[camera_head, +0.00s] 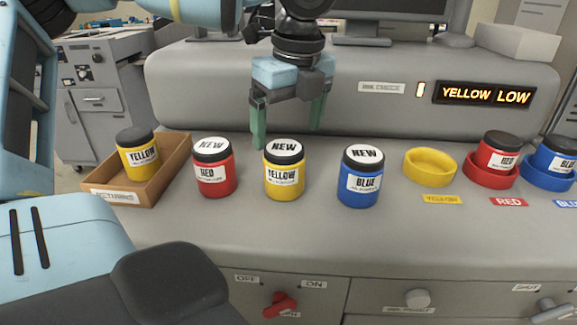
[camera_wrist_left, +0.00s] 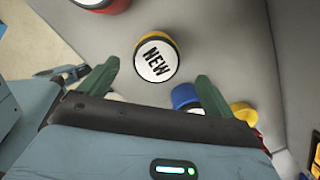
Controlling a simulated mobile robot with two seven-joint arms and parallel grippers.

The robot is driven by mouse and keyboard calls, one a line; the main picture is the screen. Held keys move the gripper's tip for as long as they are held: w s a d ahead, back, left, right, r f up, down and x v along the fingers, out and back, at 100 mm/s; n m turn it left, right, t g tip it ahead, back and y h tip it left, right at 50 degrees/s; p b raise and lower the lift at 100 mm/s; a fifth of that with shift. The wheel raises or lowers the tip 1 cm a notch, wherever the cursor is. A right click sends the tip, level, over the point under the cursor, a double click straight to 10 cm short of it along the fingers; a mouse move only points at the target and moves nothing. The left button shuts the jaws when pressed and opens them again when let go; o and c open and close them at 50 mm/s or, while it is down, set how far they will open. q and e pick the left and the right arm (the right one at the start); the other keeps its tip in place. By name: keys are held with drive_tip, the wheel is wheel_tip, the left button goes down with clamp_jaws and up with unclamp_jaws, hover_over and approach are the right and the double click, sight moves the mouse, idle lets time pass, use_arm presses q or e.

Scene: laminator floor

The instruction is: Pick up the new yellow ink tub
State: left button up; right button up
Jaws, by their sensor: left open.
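The new yellow ink tub (camera_head: 284,178) stands upright on the grey counter, with a black lid and a white NEW label. In the left wrist view its lid (camera_wrist_left: 156,60) faces the camera, just beyond and between the fingertips. My left gripper (camera_head: 287,137) is open and empty, its green fingers pointing down, above and a little behind the tub in the head view. The fingers (camera_wrist_left: 157,70) are spread on either side of the tub's direction in the wrist view; I see no contact. My right gripper is not in view.
New red (camera_head: 214,178) and blue (camera_head: 362,188) tubs flank it. A wooden returns tray (camera_head: 174,183) holds another yellow tub (camera_head: 138,160). A yellow ring holder (camera_head: 430,175) is empty; red and blue holders at right carry tubs. A sign (camera_head: 484,94) reads YELLOW LOW.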

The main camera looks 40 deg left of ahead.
sight(285, 147)
use_arm(q)
drive_tip(key=shift+w+a+f, duration=0.1)
drive_tip(key=shift+a+f, duration=0.1)
drive_tip(key=shift+f, duration=1)
drive_tip(key=shift+s+a+f, duration=0.15)
drive_tip(key=shift+a+f, duration=0.05)
drive_tip(key=shift+f, duration=1.1)
drive_tip(key=shift+s+a+f, duration=0.1)
drive_tip(key=shift+a+f, duration=0.1)
drive_tip(key=shift+f, duration=1.05)
drive_tip(key=c, duration=1.3)
